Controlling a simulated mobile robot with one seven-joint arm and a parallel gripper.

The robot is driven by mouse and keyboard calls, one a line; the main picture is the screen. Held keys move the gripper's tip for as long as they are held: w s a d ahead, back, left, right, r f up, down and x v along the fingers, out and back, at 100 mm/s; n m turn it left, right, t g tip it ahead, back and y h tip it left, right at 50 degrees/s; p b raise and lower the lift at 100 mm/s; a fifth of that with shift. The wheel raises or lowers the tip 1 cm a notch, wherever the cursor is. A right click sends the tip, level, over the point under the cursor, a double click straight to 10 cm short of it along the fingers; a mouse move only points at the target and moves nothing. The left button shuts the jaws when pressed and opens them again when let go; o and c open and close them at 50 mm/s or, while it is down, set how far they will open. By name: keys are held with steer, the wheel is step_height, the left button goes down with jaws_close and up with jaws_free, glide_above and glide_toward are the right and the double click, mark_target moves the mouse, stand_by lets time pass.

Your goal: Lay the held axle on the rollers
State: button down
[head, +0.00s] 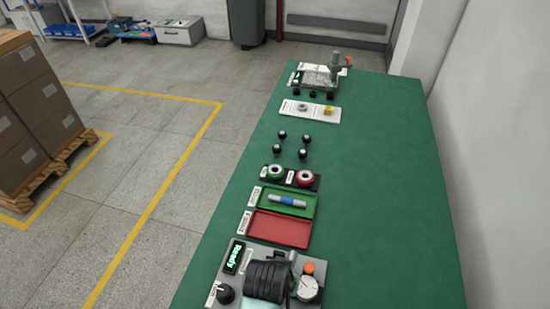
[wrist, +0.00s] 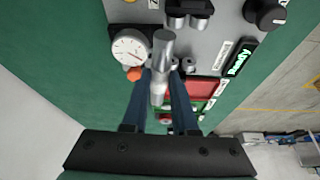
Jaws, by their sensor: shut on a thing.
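In the wrist view my gripper (wrist: 161,80) is shut on a grey metal axle (wrist: 163,50), which points away from the camera, above the grey test fixture (wrist: 214,38). Dark round parts (wrist: 198,12) on the fixture and smaller grey round parts (wrist: 188,64) beside the axle look like rollers. The axle appears apart from the larger dark pair; the gap below it cannot be judged. In the head view a black ribbed body (head: 266,281), which seems to be mine, covers the fixture's middle, hiding the held axle and rollers.
The fixture carries a dial gauge (head: 307,288), an orange knob (head: 307,267), a black knob (head: 225,293) and a lit "Ready" display (head: 235,256). Behind it are a red tray (head: 280,228) and a green tray (head: 301,212) holding another axle (head: 287,201). The table's right side is clear.

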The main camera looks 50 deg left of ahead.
steer(key=shift+n+y, duration=0.3)
steer(key=shift+n, duration=0.2)
steer(key=a+f+b, duration=0.1)
steer(key=f+b, duration=0.1)
steer(key=s+a+f+b, duration=0.1)
steer(key=a+f+b, duration=0.1)
steer(key=shift+s+a+f, duration=0.1)
steer(key=shift+a+f, duration=0.05)
steer(key=shift+f, duration=0.4)
steer(key=shift+p, duration=0.9)
stand_by(1.3)
steer(key=shift+f+b, duration=0.35)
steer(key=shift+f, duration=0.2)
stand_by(1.1)
steer(key=shift+c, duration=1)
jaws_free()
steer(key=shift+s+f, duration=0.1)
steer(key=shift+s, duration=0.05)
